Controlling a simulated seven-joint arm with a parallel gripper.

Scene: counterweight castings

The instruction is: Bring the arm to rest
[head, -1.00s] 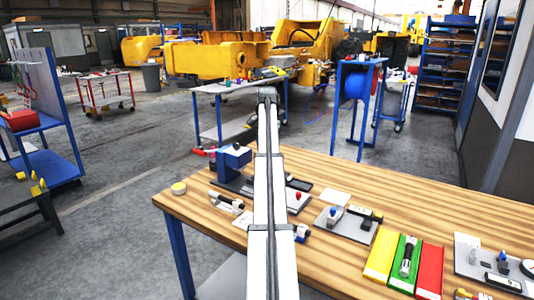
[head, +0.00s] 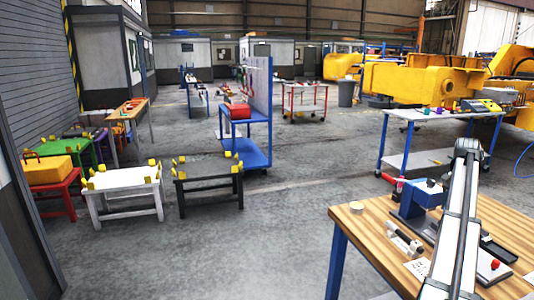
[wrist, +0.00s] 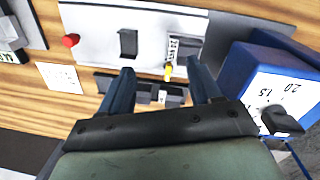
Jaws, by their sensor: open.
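My gripper (wrist: 160,68) shows in the wrist view with its two dark blue fingers apart and nothing held between them. It hangs over a wooden workbench (wrist: 84,94). Beyond the fingertips are a grey plate (wrist: 92,22) with a dark block and a small yellow-tipped part. A dark tray lies partly behind the fingers. In the head view my arm reaches over the right part of the workbench (head: 382,236), beside a blue device (head: 420,196). My gripper does not show there.
A blue device with a numbered dial (wrist: 283,92) stands close right of the fingers. A red knob (wrist: 71,40) is at the left. In the head view a white low table (head: 125,178), a dark low table (head: 207,172) and a blue cart (head: 255,143) stand left, with open floor between.

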